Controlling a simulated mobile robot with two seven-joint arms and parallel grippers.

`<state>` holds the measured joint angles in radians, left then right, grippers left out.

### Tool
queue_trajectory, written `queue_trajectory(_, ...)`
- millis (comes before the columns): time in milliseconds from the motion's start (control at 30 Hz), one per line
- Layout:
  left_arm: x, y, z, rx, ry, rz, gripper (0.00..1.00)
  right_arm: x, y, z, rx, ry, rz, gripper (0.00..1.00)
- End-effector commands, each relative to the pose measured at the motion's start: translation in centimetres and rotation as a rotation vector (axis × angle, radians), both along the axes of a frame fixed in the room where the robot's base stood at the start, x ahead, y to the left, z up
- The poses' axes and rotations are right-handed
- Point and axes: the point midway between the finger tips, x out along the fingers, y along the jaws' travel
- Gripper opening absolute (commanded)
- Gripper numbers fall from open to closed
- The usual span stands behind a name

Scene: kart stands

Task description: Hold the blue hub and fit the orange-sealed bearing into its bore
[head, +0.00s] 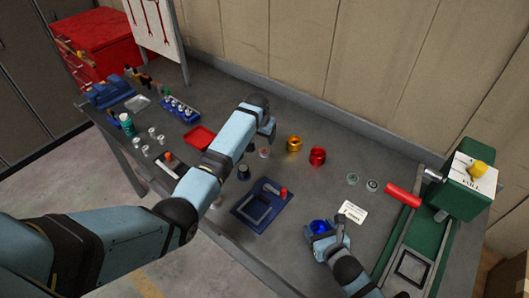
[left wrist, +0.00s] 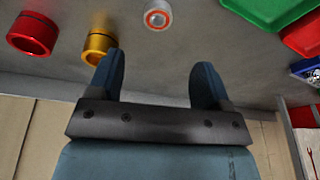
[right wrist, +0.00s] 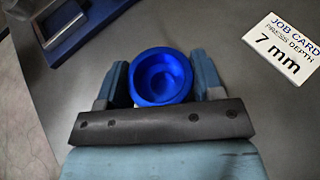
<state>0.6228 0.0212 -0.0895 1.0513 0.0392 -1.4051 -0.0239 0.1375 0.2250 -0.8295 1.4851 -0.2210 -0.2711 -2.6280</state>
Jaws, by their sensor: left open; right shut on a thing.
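The blue hub (head: 320,227) stands between the fingers of my right gripper (head: 325,238), which is shut on it. In the right wrist view the hub (right wrist: 160,77) shows its round bore facing the camera, empty. My left gripper (head: 268,130) is open and empty above the bench. A small ring bearing with an orange-red seal (head: 264,152) lies on the bench near it. In the left wrist view this bearing (left wrist: 157,16) lies ahead of the open fingers (left wrist: 156,78), apart from them.
A gold hub (head: 294,144) and a red hub (head: 317,156) stand right of my left gripper. Two other bearings (head: 352,179) lie farther right. A blue tray (head: 248,216), a job card reading 7 mm (right wrist: 284,48) and a green press (head: 468,190) surround the right gripper.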

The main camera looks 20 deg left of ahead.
Motion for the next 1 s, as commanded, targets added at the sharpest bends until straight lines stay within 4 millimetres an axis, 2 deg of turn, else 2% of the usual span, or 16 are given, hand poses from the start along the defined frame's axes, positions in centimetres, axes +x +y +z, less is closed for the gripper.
queue_trajectory(133, 1.0, -0.3, 1.8, -0.015, 0.102, -0.018, 0.72, 0.0, 0.0, 0.0, 0.0, 0.0, 0.0, 0.27)
queue_trajectory(267, 1.2, -0.4, 2.0, -0.02, 0.143, -0.027, 0.72, 0.0, 0.0, 0.0, 0.0, 0.0, 0.0, 0.27)
queue_trajectory(600, 1.8, -0.5, -3.1, -0.022, 0.151, -0.028, 0.72, 0.0, 0.0, 0.0, 0.0, 0.0, 0.0, 0.27)
queue_trajectory(833, 1.9, -0.4, -4.8, -0.022, 0.149, -0.028, 0.72, 0.0, 0.0, 0.0, 0.0, 0.0, 0.0, 0.27)
queue_trajectory(1000, 2.0, -0.2, -7.2, -0.022, 0.152, -0.027, 0.72, 0.0, 0.0, 0.0, 0.0, 0.0, 0.0, 0.27)
